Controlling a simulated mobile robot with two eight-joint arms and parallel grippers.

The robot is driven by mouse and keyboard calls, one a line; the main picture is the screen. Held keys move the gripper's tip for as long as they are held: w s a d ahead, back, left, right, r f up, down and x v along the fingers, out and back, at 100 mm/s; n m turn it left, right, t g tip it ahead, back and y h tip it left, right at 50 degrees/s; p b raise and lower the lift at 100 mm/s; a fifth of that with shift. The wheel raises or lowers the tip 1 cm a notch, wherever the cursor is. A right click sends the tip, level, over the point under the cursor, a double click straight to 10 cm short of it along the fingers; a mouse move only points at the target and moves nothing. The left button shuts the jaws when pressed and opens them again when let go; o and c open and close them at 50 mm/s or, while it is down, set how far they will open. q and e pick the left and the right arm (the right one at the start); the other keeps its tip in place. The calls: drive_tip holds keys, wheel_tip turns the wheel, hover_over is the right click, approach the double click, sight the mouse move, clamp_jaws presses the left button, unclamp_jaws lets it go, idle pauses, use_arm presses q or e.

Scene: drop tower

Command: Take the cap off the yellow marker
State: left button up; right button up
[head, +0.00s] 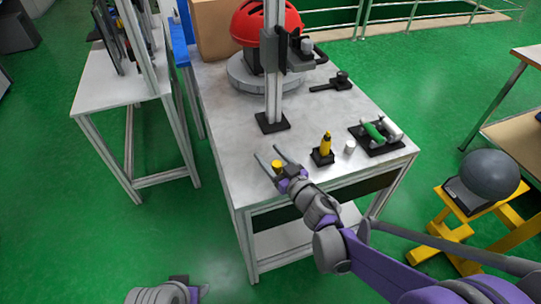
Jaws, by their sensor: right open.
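The yellow marker (323,148) stands upright in a small black holder (322,158) near the table's front edge. Its upper end looks narrow with a small tip. A short yellow cylinder (277,165), which looks like the cap, is to the left of the marker and apart from it. My right gripper (267,152) is open, its two fingers pointing away over the table on either side of the yellow cylinder. I cannot tell whether they touch it. Part of my left arm's end (185,290) shows at the bottom left; its fingers cannot be made out.
A white cylinder (349,147) stands right of the marker. A black tray (391,147) with green and white parts is farther right. A post (272,90), a red helmet (266,22) and a black tool (332,84) are behind. The table's left front is clear.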

drive_tip(key=p+v, duration=0.1)
drive_tip(key=v, duration=1.1)
